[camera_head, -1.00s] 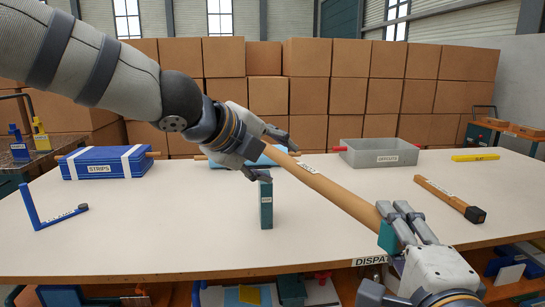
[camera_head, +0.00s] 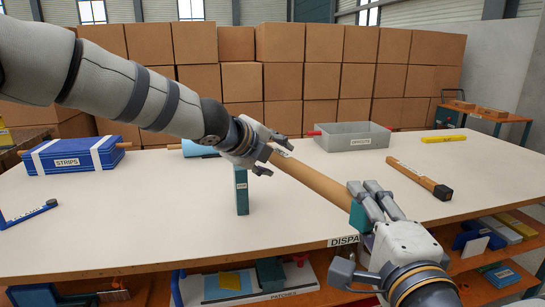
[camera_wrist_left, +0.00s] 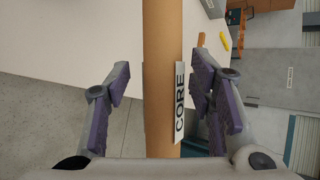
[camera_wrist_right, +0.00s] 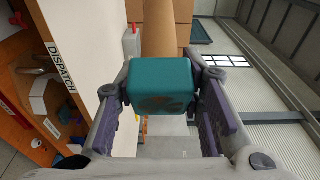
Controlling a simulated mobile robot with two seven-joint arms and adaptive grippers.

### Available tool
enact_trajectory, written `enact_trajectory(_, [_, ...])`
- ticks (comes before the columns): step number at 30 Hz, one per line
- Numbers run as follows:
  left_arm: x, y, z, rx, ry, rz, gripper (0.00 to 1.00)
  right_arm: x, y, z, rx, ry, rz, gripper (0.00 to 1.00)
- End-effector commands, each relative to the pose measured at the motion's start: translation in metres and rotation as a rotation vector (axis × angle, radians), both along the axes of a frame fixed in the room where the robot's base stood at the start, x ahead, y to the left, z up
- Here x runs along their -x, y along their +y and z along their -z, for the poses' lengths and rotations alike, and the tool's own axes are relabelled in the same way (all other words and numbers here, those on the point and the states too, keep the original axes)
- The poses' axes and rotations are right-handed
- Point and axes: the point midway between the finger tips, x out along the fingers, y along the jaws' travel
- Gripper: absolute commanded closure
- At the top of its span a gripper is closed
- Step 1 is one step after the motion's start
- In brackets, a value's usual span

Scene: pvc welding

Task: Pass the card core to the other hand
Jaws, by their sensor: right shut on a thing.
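The card core is a long tan tube (camera_head: 318,183) with a teal end (camera_head: 359,216), held slanting above the table. My right gripper (camera_head: 364,192) is shut on the teal end, which also shows between its fingers in the right wrist view (camera_wrist_right: 163,86). My left gripper (camera_head: 272,156) is at the tube's far end. In the left wrist view its fingers stand apart on both sides of the tube (camera_wrist_left: 162,60), with a clear gap on the left side. A white CORE label (camera_wrist_left: 179,103) lies close to the right finger.
A teal upright block (camera_head: 241,190) stands on the white table (camera_head: 140,215) below my left gripper. A blue STRIPS box (camera_head: 75,155), a grey OFFCUTS bin (camera_head: 350,137), a wooden bar with a dark end (camera_head: 420,178) and a yellow bar (camera_head: 443,139) lie around. Stacked cartons fill the back.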

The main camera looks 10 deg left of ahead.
Motion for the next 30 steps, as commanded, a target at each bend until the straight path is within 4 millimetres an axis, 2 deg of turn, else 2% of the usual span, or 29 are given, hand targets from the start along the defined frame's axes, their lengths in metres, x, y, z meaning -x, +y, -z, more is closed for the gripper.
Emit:
enact_trajectory(1, [0.000,0.000,0.000,0.000,0.000,0.000,0.66,0.000,0.000,-0.001,-0.001,-0.002,0.000,0.98])
enact_trajectory(3, [0.000,0.000,0.000,0.000,0.000,0.000,0.81,0.000,0.000,-0.001,-0.001,-0.002,0.000,0.98])
enact_trajectory(6, [0.000,0.000,0.000,0.000,0.000,0.000,1.00,0.000,0.000,-0.001,-0.002,-0.003,0.000,0.98])
enact_trajectory(8, [0.000,0.000,0.000,-0.001,0.001,0.000,1.00,0.000,0.000,-0.001,-0.002,-0.003,0.001,0.98])
enact_trajectory(9, [0.000,0.000,0.000,0.000,0.000,0.000,1.00,0.000,0.000,-0.001,-0.002,-0.003,0.001,0.56])
enact_trajectory(11, [0.000,0.000,0.000,0.000,0.000,0.000,1.00,0.000,0.000,-0.001,-0.002,-0.003,0.001,0.42])
enact_trajectory(20, [0.000,0.000,0.000,0.001,-0.001,0.000,1.00,0.000,0.001,0.000,0.002,-0.001,-0.005,0.41])
enact_trajectory(23, [0.000,0.000,0.000,0.001,-0.001,0.000,1.00,0.007,0.021,0.003,0.040,-0.011,-0.087,0.41])
enact_trajectory(25, [0.000,0.000,-0.001,0.001,-0.001,0.000,1.00,0.020,0.047,0.019,0.107,0.002,-0.208,0.41])
enact_trajectory(26, [0.000,0.000,-0.001,0.001,-0.001,0.000,1.00,0.027,0.058,0.034,0.144,0.022,-0.259,0.41])
enact_trajectory(27, [0.000,0.000,0.000,0.001,-0.001,0.000,1.00,0.037,0.069,0.058,0.193,0.066,-0.316,0.41])
enact_trajectory(30, [0.000,0.000,0.000,0.001,0.000,0.000,1.00,0.068,0.083,0.123,0.304,0.197,-0.433,0.41])
